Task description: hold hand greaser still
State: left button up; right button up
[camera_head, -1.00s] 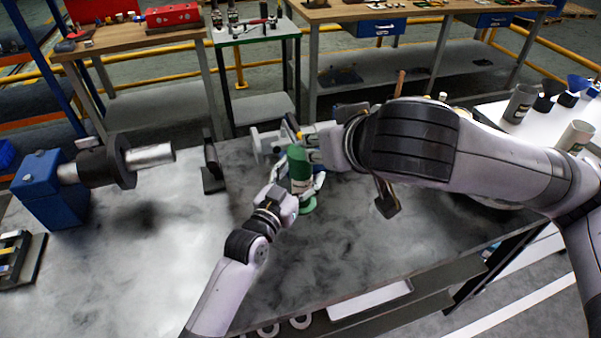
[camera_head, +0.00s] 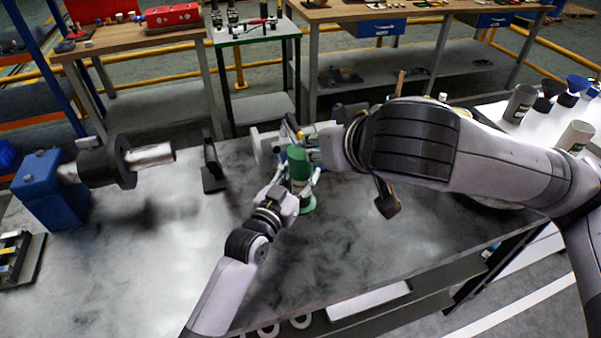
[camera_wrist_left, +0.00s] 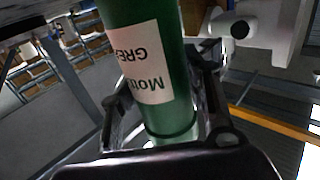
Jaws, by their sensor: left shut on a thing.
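The hand greaser is a green cylinder (camera_head: 299,160) with a white label, standing on the dark steel bench (camera_head: 400,245). My left gripper (camera_head: 302,187) is shut on its body. In the left wrist view the green barrel (camera_wrist_left: 175,95) runs between the fingers of my left gripper (camera_wrist_left: 165,125), with the label lettering upside down. My right gripper (camera_head: 310,143) is at the upper part of the greaser, next to a white part behind it; its fingers are mostly hidden by the wrist, so I cannot tell whether they are closed.
A blue pump body with a shaft (camera_head: 52,190) stands at the left of the bench. A black upright bracket (camera_head: 212,165) stands left of the greaser. A hammer-like tool (camera_head: 386,200) lies below my right arm. Grey cups (camera_head: 520,103) stand on the white table at right.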

pick_arm(q)
grip_shut()
jog(key=o, duration=0.9)
grip_release()
jog(key=shift+c, duration=0.2)
grip_shut()
dwell(0.6)
